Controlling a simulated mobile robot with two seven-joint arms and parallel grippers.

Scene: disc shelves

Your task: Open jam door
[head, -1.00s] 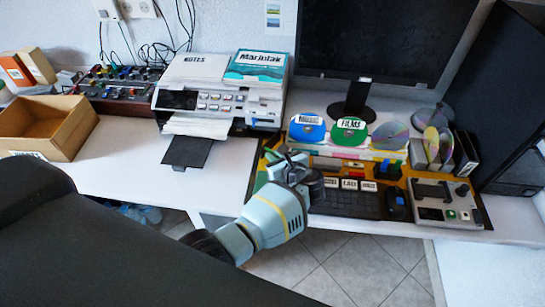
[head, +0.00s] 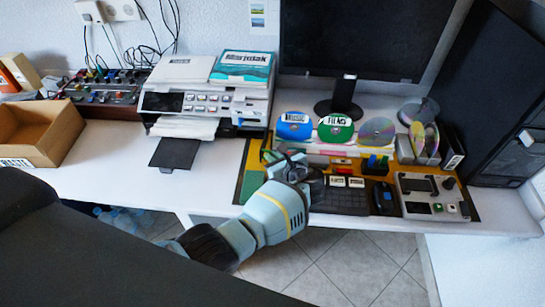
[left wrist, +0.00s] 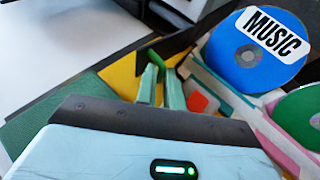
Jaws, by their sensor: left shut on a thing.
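The printer (head: 205,100) stands at the back left of the desk with its dark paper tray (head: 175,153) out in front. No part labelled as a jam door can be made out. My left gripper (head: 280,158) is over the yellow and green mat, right of the printer and in front of the discs. In the left wrist view its two pale green fingers (left wrist: 162,85) are shut on a small green thing (left wrist: 153,62), mostly hidden between them. My right gripper is not in view.
The blue MUSIC disc (head: 294,125) and green FILMS disc (head: 335,128) stand behind the gripper. An open box (head: 40,135) is at left. The white desk (head: 120,160) between is clear.

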